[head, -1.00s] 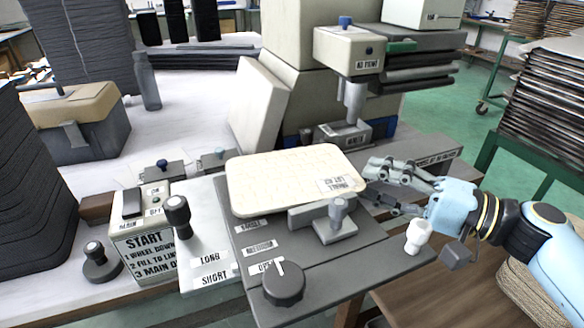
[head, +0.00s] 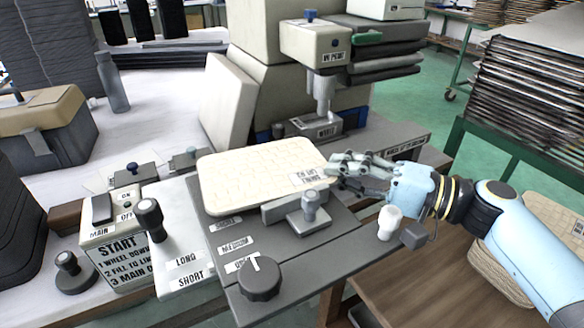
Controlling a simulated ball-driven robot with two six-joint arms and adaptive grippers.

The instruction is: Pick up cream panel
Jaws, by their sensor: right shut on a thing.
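The cream panel (head: 255,175) is a flat, rounded rectangle with a faint pattern and a small printed label near its right end. It sits over the dark grey machine plate (head: 330,255), above a grey block with a knob. My right gripper (head: 335,172) comes in from the right and is shut on the panel's right edge. The lower finger is partly hidden, and whether the panel is clear of the plate is hard to tell. My left gripper is not in view.
The machine head (head: 316,45) with its vertical spindle stands just behind the panel. A black knob (head: 259,278) rises at the plate's front, and a START control box (head: 118,245) stands to the left. Stacked dark trays (head: 535,85) fill the back right.

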